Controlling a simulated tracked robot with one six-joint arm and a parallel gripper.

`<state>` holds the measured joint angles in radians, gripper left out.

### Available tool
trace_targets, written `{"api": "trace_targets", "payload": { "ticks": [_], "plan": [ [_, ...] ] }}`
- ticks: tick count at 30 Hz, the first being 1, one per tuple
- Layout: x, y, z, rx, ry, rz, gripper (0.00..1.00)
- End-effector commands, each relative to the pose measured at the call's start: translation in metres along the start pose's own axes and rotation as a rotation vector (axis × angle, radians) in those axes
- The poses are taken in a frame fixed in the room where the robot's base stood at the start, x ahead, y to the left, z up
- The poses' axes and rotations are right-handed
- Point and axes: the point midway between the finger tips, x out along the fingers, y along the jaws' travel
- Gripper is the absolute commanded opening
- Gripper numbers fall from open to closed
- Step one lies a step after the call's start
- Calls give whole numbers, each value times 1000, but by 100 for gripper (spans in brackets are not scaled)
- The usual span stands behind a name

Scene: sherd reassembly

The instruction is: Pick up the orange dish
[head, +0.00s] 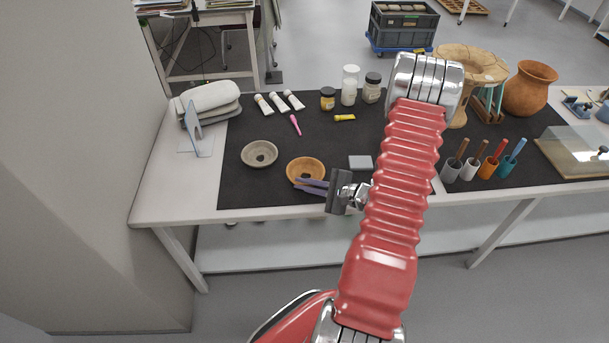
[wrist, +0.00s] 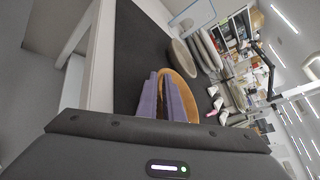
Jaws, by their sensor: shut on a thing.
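The orange dish (head: 305,166) lies on the dark mat near the table's front edge in the head view. In the wrist view the orange dish (wrist: 184,94) shows directly ahead, partly behind my purple fingers. My gripper (head: 299,183) reaches in from the right, and its fingers are at the dish's near rim. In the wrist view my gripper (wrist: 161,73) is shut on the dish's rim, with one finger on each side of its wall. I cannot tell whether the dish touches the mat.
A grey dish (head: 259,153) sits just left of the orange one. A grey block (head: 360,162) lies to the right, and a pink tool (head: 296,125) and white tubes (head: 279,102) lie behind. Brush cups (head: 470,168) stand at the right. The mat's front left is clear.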

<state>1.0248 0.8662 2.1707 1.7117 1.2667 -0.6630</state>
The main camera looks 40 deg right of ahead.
Motion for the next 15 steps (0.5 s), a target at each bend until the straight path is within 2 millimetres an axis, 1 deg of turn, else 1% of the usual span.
{"api": "trace_targets", "payload": {
  "ticks": [9,15],
  "plan": [
    [0,1,0,3,2,3,0],
    [-3,-6,7,1,1,2,0]
  ]
}}
